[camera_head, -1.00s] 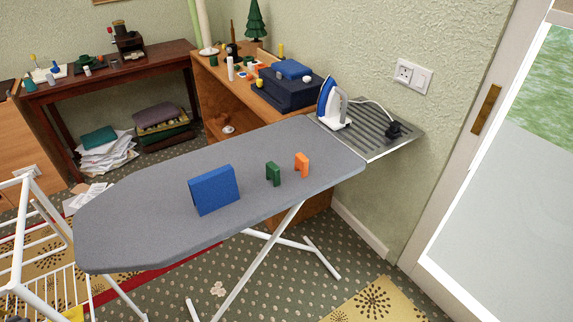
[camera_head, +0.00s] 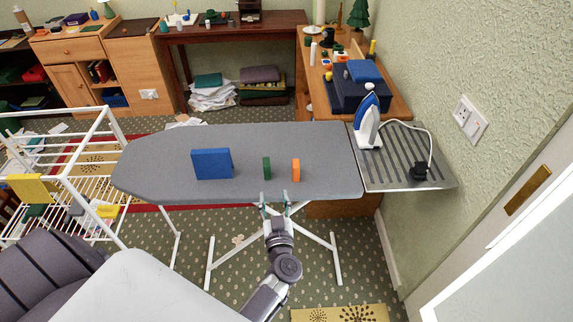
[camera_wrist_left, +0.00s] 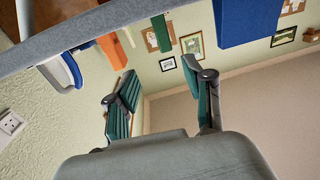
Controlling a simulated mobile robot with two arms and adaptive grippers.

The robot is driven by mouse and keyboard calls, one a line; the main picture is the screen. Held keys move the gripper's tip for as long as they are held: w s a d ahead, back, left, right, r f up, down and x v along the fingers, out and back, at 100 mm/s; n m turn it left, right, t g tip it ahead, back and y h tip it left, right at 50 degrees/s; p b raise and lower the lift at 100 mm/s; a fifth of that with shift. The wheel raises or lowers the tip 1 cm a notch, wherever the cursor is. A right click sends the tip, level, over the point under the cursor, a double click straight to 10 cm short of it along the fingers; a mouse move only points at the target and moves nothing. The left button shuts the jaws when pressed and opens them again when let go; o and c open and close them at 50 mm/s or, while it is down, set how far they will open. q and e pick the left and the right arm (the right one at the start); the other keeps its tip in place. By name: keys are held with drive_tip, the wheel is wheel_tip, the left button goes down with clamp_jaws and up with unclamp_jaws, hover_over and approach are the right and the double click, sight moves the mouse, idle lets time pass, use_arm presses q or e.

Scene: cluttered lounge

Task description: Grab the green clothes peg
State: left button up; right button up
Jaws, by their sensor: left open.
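The green clothes peg (camera_head: 267,168) stands upright on the grey ironing board (camera_head: 320,150), between a blue block (camera_head: 211,164) and an orange peg (camera_head: 296,170). My left gripper (camera_head: 273,197) is open and empty at the board's front edge, just in front of the green peg and apart from it. In the left wrist view, which looks upside down, the green peg (camera_wrist_left: 162,32) shows beyond the gap between the open fingers (camera_wrist_left: 163,98). The orange peg (camera_wrist_left: 112,48) and blue block (camera_wrist_left: 247,20) flank it there. My right gripper is not in view.
An iron (camera_head: 367,122) stands on the metal rest at the board's right end, with its cord and black plug (camera_head: 419,170). A white drying rack (camera_head: 100,150) stands at the left. The board is bare around the pegs.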

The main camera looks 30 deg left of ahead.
sight(267, 168)
use_arm(q)
drive_tip(key=b+x, duration=0.1)
drive_tip(key=x, duration=0.1)
drive_tip(key=b+x, duration=0.1)
drive_tip(key=x, duration=0.2)
drive_tip(key=b+x, duration=0.1)
drive_tip(key=x, duration=0.1)
drive_tip(key=shift+a+f, duration=0.15)
drive_tip(key=shift+a, duration=0.4)
drive_tip(key=shift+w+a, duration=0.2)
drive_tip(key=shift+w, duration=0.35)
drive_tip(key=shift+w+a+b, duration=0.2)
drive_tip(key=shift+a+b, duration=0.05)
drive_tip(key=shift+b, duration=0.05)
drive_tip(key=b+x, duration=0.2)
drive_tip(key=x, duration=0.1)
drive_tip(key=shift+w+a+r, duration=0.15)
drive_tip(key=shift+a+r, duration=0.1)
drive_tip(key=shift+a, duration=0.1)
drive_tip(key=shift+w+a+r, duration=0.1)
drive_tip(key=shift+w+a, duration=0.1)
drive_tip(key=shift+w, duration=0.2)
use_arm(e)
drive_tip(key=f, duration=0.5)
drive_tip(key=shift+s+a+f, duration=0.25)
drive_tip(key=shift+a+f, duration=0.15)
use_arm(q)
drive_tip(key=c, duration=0.9)
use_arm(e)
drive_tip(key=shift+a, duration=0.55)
